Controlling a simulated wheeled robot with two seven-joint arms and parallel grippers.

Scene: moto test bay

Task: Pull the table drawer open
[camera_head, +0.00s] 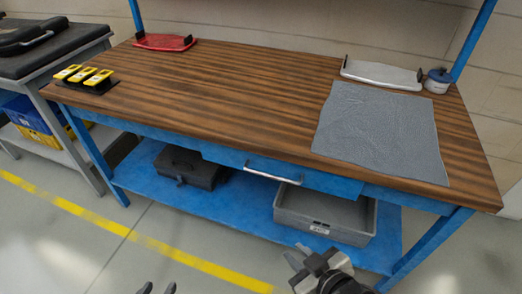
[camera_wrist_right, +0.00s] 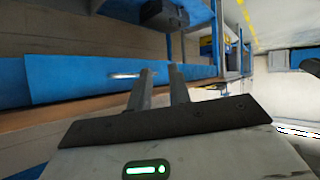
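The table drawer (camera_head: 283,175) is a blue front under the wooden tabletop, and it looks shut. Its silver bar handle (camera_head: 272,174) runs along the front. In the right wrist view the drawer front (camera_wrist_right: 75,75) lies beyond the fingers, with the handle (camera_wrist_right: 125,75) just left of the fingertips. My right gripper (camera_head: 298,256) is below and in front of the handle, apart from it. Its fingers (camera_wrist_right: 161,70) are apart with nothing between them. My left gripper (camera_head: 158,289) shows only its fingertips at the bottom edge, apart and empty.
The tabletop (camera_head: 230,90) holds a grey cloth (camera_head: 380,130), a red tray (camera_head: 165,42), a white tray (camera_head: 382,74), a small pot (camera_head: 437,80) and yellow items (camera_head: 84,74). A grey bin (camera_head: 325,215) and a dark case (camera_head: 185,167) stand on the lower shelf. The floor in front is clear.

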